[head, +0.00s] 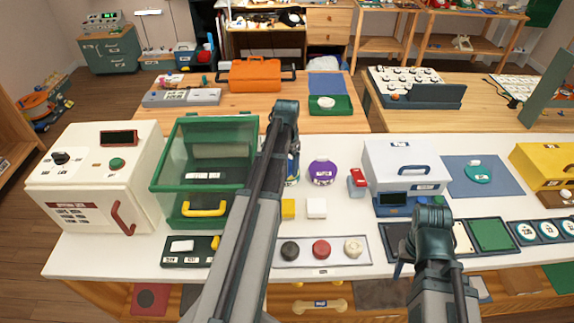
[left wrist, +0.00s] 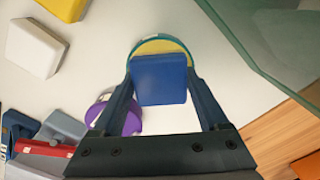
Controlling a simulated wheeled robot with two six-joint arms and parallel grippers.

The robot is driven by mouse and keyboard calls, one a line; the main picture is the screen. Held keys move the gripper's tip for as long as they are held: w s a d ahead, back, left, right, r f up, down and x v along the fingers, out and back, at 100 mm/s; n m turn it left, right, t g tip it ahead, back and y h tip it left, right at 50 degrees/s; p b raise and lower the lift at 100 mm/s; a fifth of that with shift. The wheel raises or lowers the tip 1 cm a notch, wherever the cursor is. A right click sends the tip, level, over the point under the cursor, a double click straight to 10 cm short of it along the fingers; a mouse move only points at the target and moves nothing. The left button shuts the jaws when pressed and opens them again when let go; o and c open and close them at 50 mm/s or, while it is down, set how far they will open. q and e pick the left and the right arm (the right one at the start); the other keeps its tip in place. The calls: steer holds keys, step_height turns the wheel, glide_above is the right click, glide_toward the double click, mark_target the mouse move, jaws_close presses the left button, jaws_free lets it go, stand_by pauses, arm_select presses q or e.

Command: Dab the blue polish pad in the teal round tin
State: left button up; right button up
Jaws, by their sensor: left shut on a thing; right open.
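In the left wrist view my left gripper (left wrist: 160,82) is shut on the blue polish pad (left wrist: 160,80), a square block between its fingers. The teal round tin (left wrist: 161,46), with a yellow inside, shows directly behind the pad, which covers much of it. I cannot tell whether the pad touches the tin. In the head view my left arm hides the left gripper and most of that spot. My right gripper (head: 404,258) is in the head view near the counter's front edge, open, away from the tin.
A purple round tin (head: 322,172) stands right of my left arm. A yellow block (head: 288,209) and a white block (head: 316,208) lie in front. A green glass-sided box (head: 205,150) stands left. A red-and-grey item (head: 357,183) and a white machine (head: 403,163) stand right.

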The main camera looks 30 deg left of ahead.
arm_select(q)
steer(key=shift+r+p, duration=3.45)
steer(key=shift+r, duration=0.05)
arm_select(e)
step_height(320, 180, up, 7)
arm_select(q)
steer(key=shift+f, duration=0.1)
arm_select(e)
steer(key=shift+s, duration=0.1)
